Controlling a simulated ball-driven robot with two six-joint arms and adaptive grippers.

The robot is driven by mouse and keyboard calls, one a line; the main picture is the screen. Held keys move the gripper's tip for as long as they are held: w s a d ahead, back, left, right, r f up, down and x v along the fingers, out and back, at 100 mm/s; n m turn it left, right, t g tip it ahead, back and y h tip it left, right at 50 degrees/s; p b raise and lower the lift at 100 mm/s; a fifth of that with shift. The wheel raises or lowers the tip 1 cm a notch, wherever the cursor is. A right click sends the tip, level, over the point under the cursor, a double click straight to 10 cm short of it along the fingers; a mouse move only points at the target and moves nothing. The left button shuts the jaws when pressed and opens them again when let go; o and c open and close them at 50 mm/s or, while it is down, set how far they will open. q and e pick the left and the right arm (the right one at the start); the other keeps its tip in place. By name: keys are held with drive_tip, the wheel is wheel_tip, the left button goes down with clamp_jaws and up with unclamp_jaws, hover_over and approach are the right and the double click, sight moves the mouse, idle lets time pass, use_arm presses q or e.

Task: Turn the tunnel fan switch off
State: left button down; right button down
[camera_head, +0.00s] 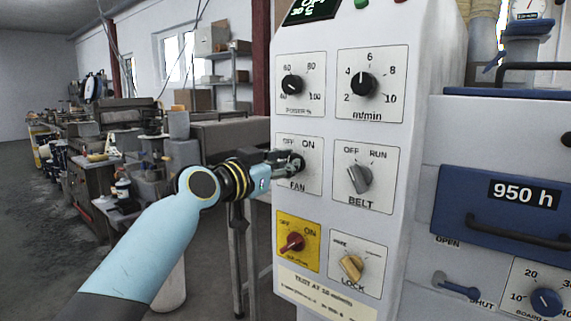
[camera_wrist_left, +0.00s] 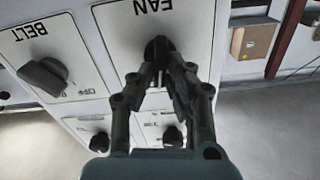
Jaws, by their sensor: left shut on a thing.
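The fan switch is a dark rotary knob (camera_wrist_left: 158,47) on a white plate (camera_head: 312,178) labelled FAN, with OFF at upper left and ON at upper right. My left gripper (camera_head: 293,163) reaches it from the left in the head view. In the left wrist view its fingers (camera_wrist_left: 160,80) are closed around the knob, which is partly hidden between them. Which mark the knob points at cannot be told. My right gripper is in neither view.
Beside the fan plate is the grey BELT knob (camera_head: 358,179). Above are the power knob (camera_head: 292,85) and the m/min knob (camera_head: 363,84). Below are a red switch (camera_head: 292,242) on yellow and the yellow LOCK knob (camera_head: 351,268). A blue drawer (camera_head: 479,205) is at right.

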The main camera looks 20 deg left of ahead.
use_arm(q)
drive_tip(key=shift+n, duration=0.4)
drive_tip(key=n, duration=0.2)
drive_tip(key=n+p, duration=0.1)
drive_tip(key=n, duration=0.1)
drive_tip(key=shift+w+a+n, duration=0.1)
drive_tip(key=shift+a+n, duration=0.1)
drive_tip(key=shift+n, duration=0.1)
drive_tip(key=n+p, duration=0.1)
drive_tip(key=n, duration=0.3)
drive_tip(key=shift+a+f+n+p, duration=0.1)
drive_tip(key=shift+a+n+p, duration=0.05)
drive_tip(key=shift+n+p, duration=0.2)
idle(0.6)
drive_tip(key=c, duration=1.3)
unclamp_jaws()
drive_tip(key=shift+c, duration=0.2)
